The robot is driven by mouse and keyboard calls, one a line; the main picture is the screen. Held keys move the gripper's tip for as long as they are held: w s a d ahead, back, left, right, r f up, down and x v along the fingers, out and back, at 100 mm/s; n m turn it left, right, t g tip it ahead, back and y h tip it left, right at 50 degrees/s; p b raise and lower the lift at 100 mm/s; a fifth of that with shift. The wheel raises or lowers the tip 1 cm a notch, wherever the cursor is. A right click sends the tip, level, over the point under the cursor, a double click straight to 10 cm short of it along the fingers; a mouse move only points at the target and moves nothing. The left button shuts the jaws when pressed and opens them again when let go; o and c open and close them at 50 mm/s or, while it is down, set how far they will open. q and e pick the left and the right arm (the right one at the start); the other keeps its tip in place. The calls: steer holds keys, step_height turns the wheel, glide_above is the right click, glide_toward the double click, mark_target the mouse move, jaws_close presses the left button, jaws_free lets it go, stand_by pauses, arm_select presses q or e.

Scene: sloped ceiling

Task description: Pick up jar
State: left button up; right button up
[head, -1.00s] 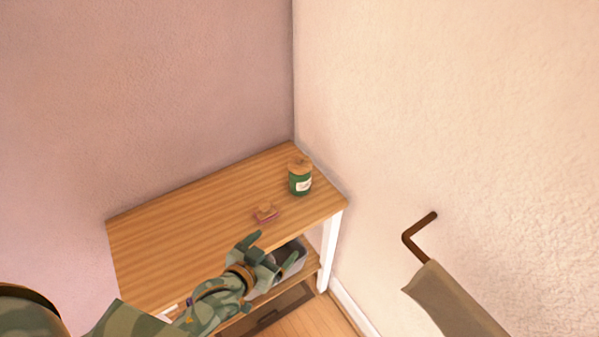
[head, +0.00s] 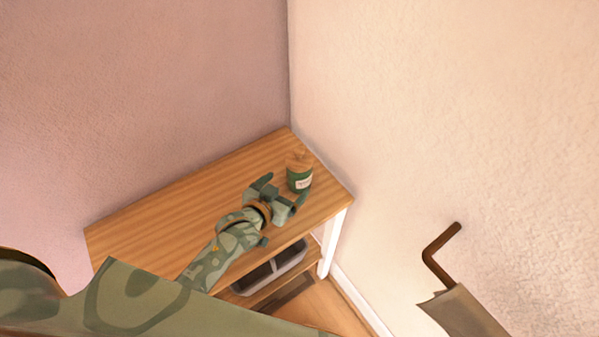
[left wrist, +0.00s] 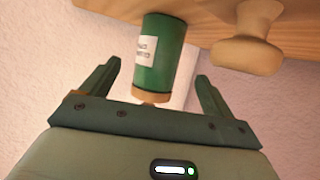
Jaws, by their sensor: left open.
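The jar (head: 299,178) is green with a white label and a wooden lid, upright near the right back corner of the wooden table. My left gripper (head: 283,188) is open above the tabletop, its fingers pointing toward the jar. In the left wrist view, which looks upside down, the jar (left wrist: 159,55) appears between the two spread fingers of my left gripper (left wrist: 158,82). I cannot tell how deep it is between them; the gripper is not closed on it. My right gripper is not in view.
The table (head: 150,222) meets two walls. A grey bin (head: 270,272) sits on the lower shelf. A brown hooked handle (head: 437,250) shows at right.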

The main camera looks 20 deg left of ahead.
mark_target(292, 180)
arm_select(q)
steer(key=shift+x, duration=1)
steer(key=shift+w+f+b, duration=0.25)
steer(key=shift+w+b, duration=0.1)
steer(key=shift+w, duration=0.2)
steer(key=b+x, duration=0.1)
steer(key=x, duration=0.1)
steer(key=b+x, duration=0.1)
steer(key=x, duration=0.2)
steer(key=shift+d, duration=0.25)
steer(key=shift+s, duration=0.1)
steer(key=c, duration=1.2)
